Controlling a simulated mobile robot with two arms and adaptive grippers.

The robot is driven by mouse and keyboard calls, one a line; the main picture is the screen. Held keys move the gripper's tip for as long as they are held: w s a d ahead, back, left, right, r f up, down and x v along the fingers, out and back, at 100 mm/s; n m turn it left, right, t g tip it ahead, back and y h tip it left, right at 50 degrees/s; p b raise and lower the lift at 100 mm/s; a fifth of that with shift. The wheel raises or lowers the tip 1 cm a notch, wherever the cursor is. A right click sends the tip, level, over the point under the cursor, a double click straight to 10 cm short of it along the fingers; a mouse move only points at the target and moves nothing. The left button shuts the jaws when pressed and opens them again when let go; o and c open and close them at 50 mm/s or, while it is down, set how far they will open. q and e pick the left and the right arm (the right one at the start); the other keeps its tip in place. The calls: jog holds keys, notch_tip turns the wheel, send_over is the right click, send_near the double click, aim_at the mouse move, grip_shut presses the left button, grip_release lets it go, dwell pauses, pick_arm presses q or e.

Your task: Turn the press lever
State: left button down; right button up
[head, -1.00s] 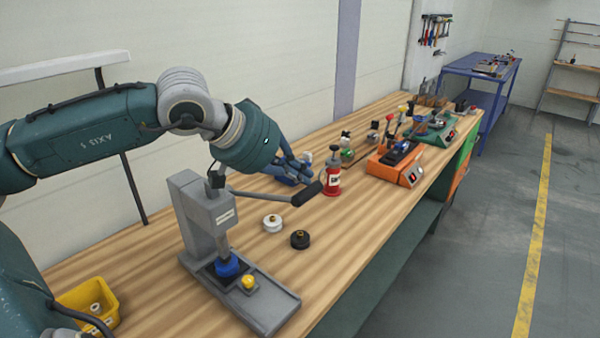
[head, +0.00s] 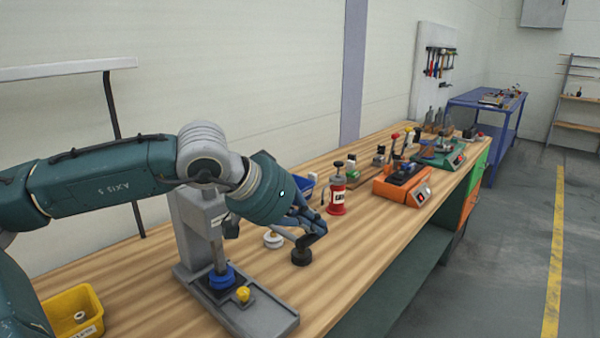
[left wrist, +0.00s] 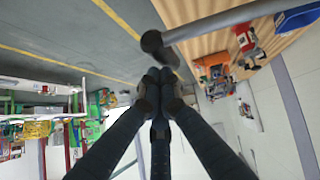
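The grey press (head: 196,212) stands on the wooden bench, with a blue tool (head: 222,278) low on its column and a yellow button (head: 243,293) on its base. My right gripper is out of view.
A red bottle-like device (head: 337,194) and an orange machine (head: 402,186) stand farther along the bench. A yellow bin (head: 75,312) is at the near left.

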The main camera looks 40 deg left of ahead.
pick_arm(q)
jog(key=shift+r, duration=0.2)
jog(key=s+d+r, duration=0.1)
jog(key=s+r, duration=0.6)
jog(key=r, duration=0.3)
jog(key=shift+s+d+r, duration=0.15)
jog(key=shift+r, duration=0.1)
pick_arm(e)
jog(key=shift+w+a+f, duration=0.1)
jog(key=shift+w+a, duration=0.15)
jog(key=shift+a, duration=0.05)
